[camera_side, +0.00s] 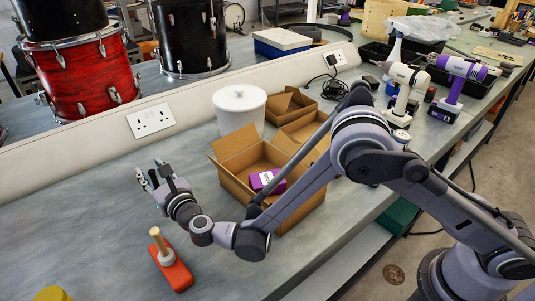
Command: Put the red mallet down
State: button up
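The red mallet (176,273) is on the grey bench at the lower left, its red head down on the surface. Its pale handle points up and leans slightly left. My gripper (147,177) is behind the mallet in the picture, apart from it, with its fingers pointing to the upper left. The fingers look spread, and nothing shows between them. The gripper appears to be above the bench, but its exact height is hard to tell.
An open cardboard box (235,150) holding a purple packet (267,181) is right of my gripper. A white tub (239,109) stands behind it. Something yellow (52,294) shows at the lower left edge.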

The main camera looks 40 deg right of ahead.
jog(key=s, duration=1.1)
jog(key=shift+s+d, duration=0.15)
jog(key=shift+d, duration=0.3)
